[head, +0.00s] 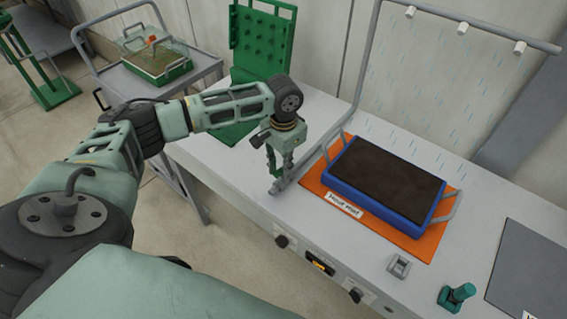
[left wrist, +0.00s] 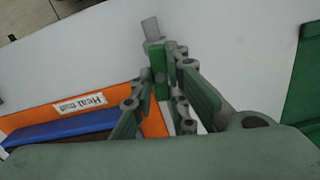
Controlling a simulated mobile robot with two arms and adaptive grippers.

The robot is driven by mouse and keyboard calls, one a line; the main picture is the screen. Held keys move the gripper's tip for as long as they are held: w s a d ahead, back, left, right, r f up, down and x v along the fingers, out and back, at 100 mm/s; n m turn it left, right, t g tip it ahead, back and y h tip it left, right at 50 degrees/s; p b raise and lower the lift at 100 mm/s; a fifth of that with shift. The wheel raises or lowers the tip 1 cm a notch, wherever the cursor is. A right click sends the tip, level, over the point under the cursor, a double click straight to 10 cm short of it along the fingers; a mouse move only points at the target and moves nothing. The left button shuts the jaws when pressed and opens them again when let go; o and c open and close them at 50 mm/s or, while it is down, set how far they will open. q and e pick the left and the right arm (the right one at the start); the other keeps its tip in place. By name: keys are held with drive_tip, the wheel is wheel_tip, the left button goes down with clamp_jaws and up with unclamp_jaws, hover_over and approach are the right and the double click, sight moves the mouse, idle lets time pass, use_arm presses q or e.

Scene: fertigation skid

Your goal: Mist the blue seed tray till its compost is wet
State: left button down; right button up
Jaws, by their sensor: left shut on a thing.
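The blue seed tray (head: 392,212) sits on an orange heat mat (head: 420,244) on the bench. It is filled with dark brown compost (head: 388,178). A grey overhead bar (head: 470,26) with white nozzles (head: 463,28) stands above it, and pale blue streaks of mist show below the nozzles. My left gripper (head: 280,168) is left of the tray, low over the bench, shut on a green lever (left wrist: 158,75) with a grey end piece. The lever joins grey pipework (head: 312,165), though the joint is partly hidden. My right gripper is out of view.
A green pegged rack (head: 261,45) stands behind my left gripper. A grey switch (head: 399,266) and a teal-green knobbed fitting (head: 457,296) are at the front right. A trolley (head: 110,78) carries another tray (head: 160,62). Knobs (head: 282,241) line the bench's front.

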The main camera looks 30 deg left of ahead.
use_arm(q)
drive_tip(key=m+p, duration=0.2)
drive_tip(key=p, duration=0.1)
drive_tip(key=shift+r+m, duration=0.25)
drive_tip(key=shift+m, duration=0.05)
drive_tip(key=shift+m+p, duration=0.85)
drive_tip(key=shift+m, duration=0.05)
drive_tip(key=m+p, duration=0.1)
drive_tip(key=m, duration=0.1)
drive_tip(key=shift+m+p, duration=0.3)
drive_tip(key=m+p, duration=0.1)
drive_tip(key=m, duration=0.3)
drive_tip(key=shift+w+f+m+p, duration=0.1)
drive_tip(key=shift+f+m+p, duration=0.05)
drive_tip(key=shift+m+p, duration=0.45)
drive_tip(key=shift+m, duration=2)
drive_tip(key=c, duration=1.7)
unclamp_jaws()
